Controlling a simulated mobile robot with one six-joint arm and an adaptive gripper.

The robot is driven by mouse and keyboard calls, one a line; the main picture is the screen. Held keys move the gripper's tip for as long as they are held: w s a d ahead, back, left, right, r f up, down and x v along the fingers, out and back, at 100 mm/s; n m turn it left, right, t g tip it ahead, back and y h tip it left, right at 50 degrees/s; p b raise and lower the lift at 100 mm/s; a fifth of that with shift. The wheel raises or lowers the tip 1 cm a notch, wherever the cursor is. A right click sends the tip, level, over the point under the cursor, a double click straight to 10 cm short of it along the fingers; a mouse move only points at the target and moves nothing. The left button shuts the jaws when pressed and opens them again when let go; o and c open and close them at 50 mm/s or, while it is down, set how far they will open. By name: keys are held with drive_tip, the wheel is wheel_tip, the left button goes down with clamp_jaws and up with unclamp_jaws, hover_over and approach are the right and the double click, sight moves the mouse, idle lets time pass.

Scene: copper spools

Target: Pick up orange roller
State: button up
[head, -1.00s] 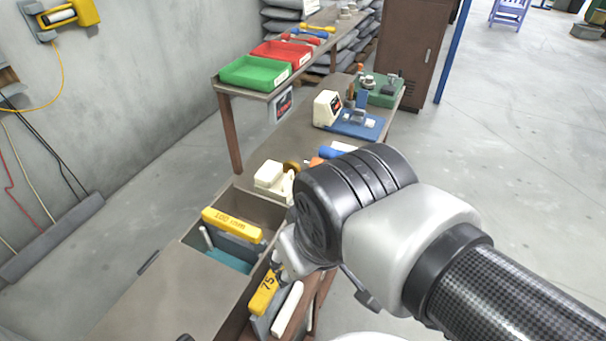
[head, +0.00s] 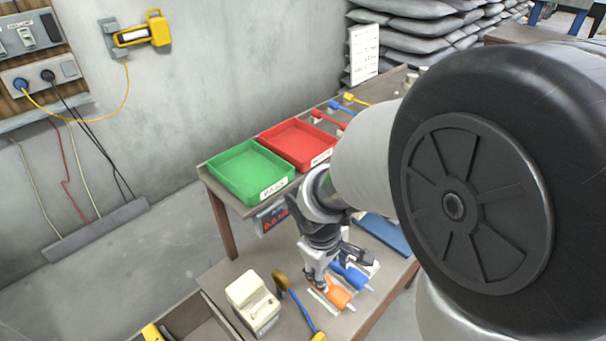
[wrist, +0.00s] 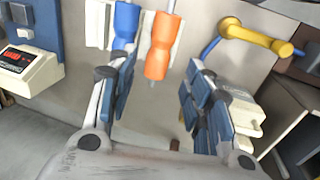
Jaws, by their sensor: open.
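The orange roller (head: 338,294) lies on the workbench (head: 262,272), next to a blue roller (head: 352,275) that is close beside it. In the wrist view the orange roller (wrist: 162,45) sits ahead of the gap between the fingers, left of the gap's middle, with the blue roller (wrist: 126,24) to its left. My gripper (head: 325,272) is above the bench by the rollers and hides part of the orange one in the head view. In the wrist view my gripper (wrist: 157,85) is open, with blue-padded fingers and nothing between them.
A yellow-and-blue tool (head: 290,300) and a cream device (head: 252,302) stand left of the rollers. A green tray (head: 250,172) and a red tray (head: 298,142) rest on the raised shelf behind. A blue base (head: 385,236) lies beyond the rollers.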

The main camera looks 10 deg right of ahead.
sight(331, 287)
drive_tip(key=f+b, duration=0.1)
drive_tip(key=f, duration=0.3)
drive_tip(key=d+f+b, duration=0.1)
drive_tip(key=f+b, duration=0.1)
drive_tip(key=f, duration=0.2)
drive_tip(key=w+f+b, duration=0.1)
drive_tip(key=f+b, duration=0.1)
drive_tip(key=f, duration=0.2)
drive_tip(key=shift+w+d, duration=0.1)
drive_tip(key=shift+d, duration=0.2)
drive_tip(key=shift+r, duration=0.1)
drive_tip(key=shift+c, duration=0.2)
drive_tip(key=c, duration=1)
